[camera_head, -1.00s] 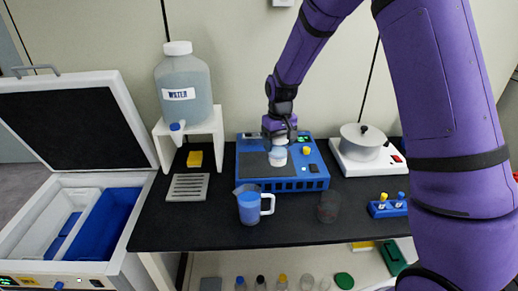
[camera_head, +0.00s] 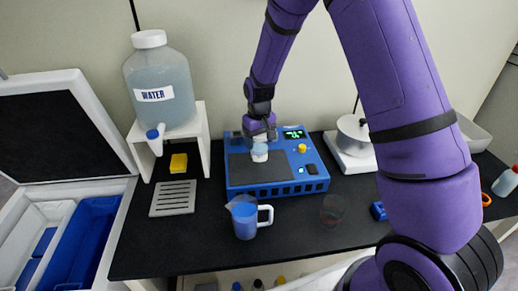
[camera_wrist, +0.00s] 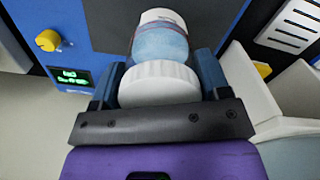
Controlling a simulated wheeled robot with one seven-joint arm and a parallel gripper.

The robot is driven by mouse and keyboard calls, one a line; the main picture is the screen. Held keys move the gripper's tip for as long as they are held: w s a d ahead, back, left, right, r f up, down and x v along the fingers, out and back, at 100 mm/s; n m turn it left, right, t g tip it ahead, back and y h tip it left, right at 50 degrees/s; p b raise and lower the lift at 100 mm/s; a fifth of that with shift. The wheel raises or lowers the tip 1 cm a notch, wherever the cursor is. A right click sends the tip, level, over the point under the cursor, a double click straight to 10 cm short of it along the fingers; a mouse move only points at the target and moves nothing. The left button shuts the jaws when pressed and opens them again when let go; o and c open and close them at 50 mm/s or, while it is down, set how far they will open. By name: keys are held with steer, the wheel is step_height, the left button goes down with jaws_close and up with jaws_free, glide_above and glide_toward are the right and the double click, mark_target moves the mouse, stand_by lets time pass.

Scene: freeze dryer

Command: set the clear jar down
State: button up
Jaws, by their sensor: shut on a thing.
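The clear jar (camera_head: 260,153) has a white lid and a pale blue, see-through body. It is over the dark top plate of the blue device (camera_head: 275,188), towards the back; I cannot tell whether its base touches the plate. My gripper (camera_head: 259,139) comes from above and is shut on the jar at its lid. In the wrist view the jar (camera_wrist: 160,42) points away from my gripper (camera_wrist: 159,82), with a finger on each side of the lid.
A measuring jug (camera_head: 245,221) of blue liquid stands in front of the device. A dark glass beaker (camera_head: 332,209) is to its right. A water tank (camera_head: 160,90) on a white stand, a yellow sponge (camera_head: 179,163) and a slotted rack (camera_head: 174,198) are left. A hotplate with a pot (camera_head: 356,135) is right.

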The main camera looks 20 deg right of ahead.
mark_target(259, 149)
steer(key=shift+f, duration=1.8)
steer(key=shift+f, duration=0.15)
steer(key=o, duration=1)
steer(key=shift+o, duration=0.2)
